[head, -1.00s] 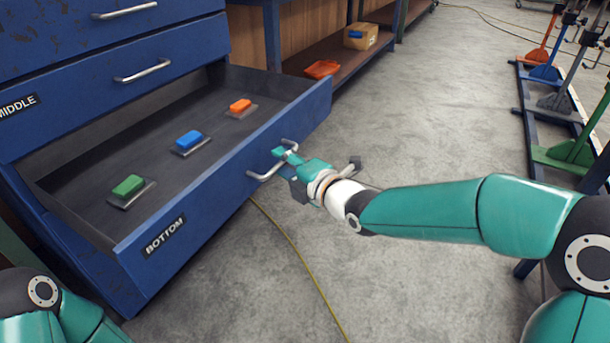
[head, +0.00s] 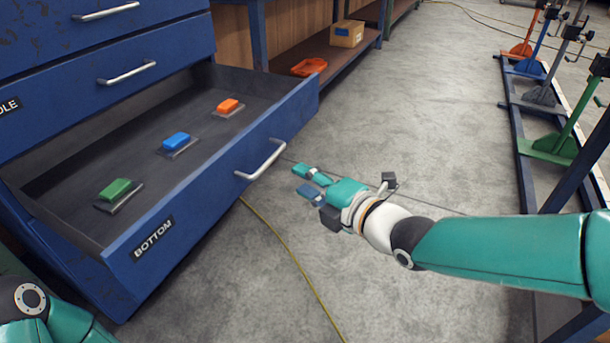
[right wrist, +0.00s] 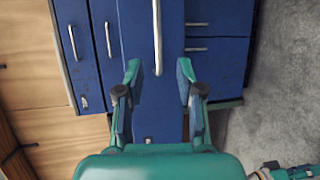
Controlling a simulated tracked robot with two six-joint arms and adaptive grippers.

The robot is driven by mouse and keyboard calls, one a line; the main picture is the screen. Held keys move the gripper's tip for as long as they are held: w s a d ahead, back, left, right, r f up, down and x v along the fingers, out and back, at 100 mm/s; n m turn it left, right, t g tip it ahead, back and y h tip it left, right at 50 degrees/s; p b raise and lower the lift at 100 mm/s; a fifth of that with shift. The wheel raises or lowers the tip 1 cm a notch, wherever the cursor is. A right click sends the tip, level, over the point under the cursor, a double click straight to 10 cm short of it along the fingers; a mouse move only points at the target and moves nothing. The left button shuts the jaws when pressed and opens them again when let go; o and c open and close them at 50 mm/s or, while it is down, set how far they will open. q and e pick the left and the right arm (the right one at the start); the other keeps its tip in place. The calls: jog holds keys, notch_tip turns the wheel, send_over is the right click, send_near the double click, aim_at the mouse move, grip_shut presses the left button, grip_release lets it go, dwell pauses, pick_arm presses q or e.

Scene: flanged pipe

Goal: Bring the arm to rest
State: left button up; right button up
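My right gripper (head: 305,182) is open and empty in the head view, to the right of the bottom drawer's handle and apart from it. In the right wrist view its two fingers (right wrist: 160,72) are spread, with the handle (right wrist: 157,38) ahead between them. The bottom drawer (head: 215,192) of the blue cabinet is pulled open. Its silver handle (head: 263,162) is free. My left arm shows only in the lower left corner of the head view; its gripper is out of view.
In the drawer lie a green (head: 116,189), a blue (head: 177,141) and an orange (head: 229,105) block-like piece on small plates. A shelf at the back holds an orange tray (head: 309,67) and a cardboard box (head: 347,33). Coloured stands (head: 560,140) line the right.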

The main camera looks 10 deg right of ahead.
jog(key=shift+d, duration=0.1)
jog(key=s+d+f+m+g+h+p, duration=0.1)
jog(key=s+f+m+g+p, duration=0.15)
jog(key=f, duration=0.95)
jog(key=s+f+m+g+h+p, duration=0.1)
jog(key=f+m+g, duration=0.25)
jog(key=f, duration=0.85)
jog(key=s+f+m+g+h, duration=0.1)
jog(key=s+f+m+g, duration=0.6)
jog(key=s+f+m, duration=1.1)
notch_tip(320, 180, up, 40)
jog(key=m+p, duration=0.2)
jog(key=p, duration=3.6)
jog(key=shift+s+a+p, duration=0.15)
jog(key=shift+s+p, duration=0.15)
jog(key=shift+s, duration=0.05)
